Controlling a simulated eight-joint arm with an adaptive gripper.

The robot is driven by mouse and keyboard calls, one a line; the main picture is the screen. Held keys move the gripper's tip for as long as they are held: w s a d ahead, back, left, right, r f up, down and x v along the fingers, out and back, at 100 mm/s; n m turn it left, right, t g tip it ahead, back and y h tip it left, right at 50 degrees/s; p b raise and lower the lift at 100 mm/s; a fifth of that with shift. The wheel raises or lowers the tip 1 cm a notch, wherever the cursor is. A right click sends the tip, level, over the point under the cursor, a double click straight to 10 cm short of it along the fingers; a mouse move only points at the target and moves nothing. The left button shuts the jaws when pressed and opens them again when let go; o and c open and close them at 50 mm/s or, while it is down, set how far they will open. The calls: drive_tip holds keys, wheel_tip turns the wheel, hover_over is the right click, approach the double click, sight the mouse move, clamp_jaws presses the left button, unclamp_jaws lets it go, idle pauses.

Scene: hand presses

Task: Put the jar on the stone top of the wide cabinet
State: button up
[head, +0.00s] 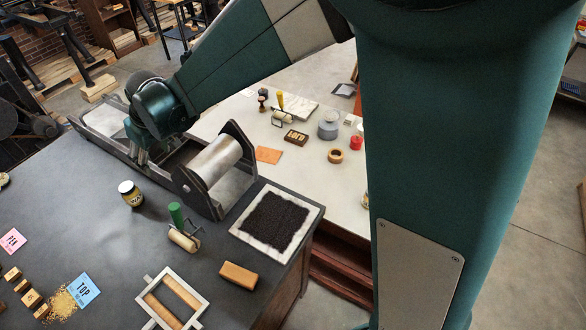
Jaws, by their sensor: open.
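A small jar (131,194) with a white lid, a dark body and a yellowish label stands upright on the dark grey worktop (95,225), in front of the roller press. A pale, stone-like top (310,170) on a reddish-brown cabinet (342,276) lies behind, across a gap from the worktop. My gripper (141,158) is open and points down over the press, behind and a little right of the jar and apart from it. Its fingertips are small and partly lost against the press.
The roller press (212,165) stands between the jar and the pale top. A green-handled roller (182,230), an inked slab (275,222) and a wooden block (238,275) lie right of the jar. The pale top holds a grey round container (328,125), a red pot (356,143) and a tape roll (335,156).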

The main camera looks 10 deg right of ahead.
drive_tip(key=s+d+r, duration=0.1)
drive_tip(key=d+r, duration=0.1)
drive_tip(key=d, duration=0.3)
drive_tip(key=s+d+r+m, duration=0.1)
drive_tip(key=d+r, duration=0.2)
drive_tip(key=d, duration=0.2)
drive_tip(key=s+d+r+m+t, duration=0.1)
drive_tip(key=d+r, duration=0.1)
drive_tip(key=d, duration=0.3)
drive_tip(key=shift+s+d+r, duration=0.15)
drive_tip(key=shift+d, duration=0.05)
drive_tip(key=s+d+r+m+t+h, duration=0.1)
drive_tip(key=s+d+m, duration=0.1)
drive_tip(key=s+d, duration=0.45)
drive_tip(key=s+d+r+m, duration=0.1)
drive_tip(key=s+d+r, duration=0.15)
drive_tip(key=d, duration=0.65)
drive_tip(key=s+d+r+m+t+h, duration=0.1)
drive_tip(key=s+d+m, duration=0.1)
drive_tip(key=s+d, duration=0.4)
drive_tip(key=s+d+f+m+h, duration=0.1)
drive_tip(key=s+d+f+m, duration=0.1)
drive_tip(key=s+d, duration=0.6)
drive_tip(key=shift+s+d+f+t, duration=0.35)
drive_tip(key=shift+d+f+t, duration=0.1)
drive_tip(key=shift+d, duration=0.6)
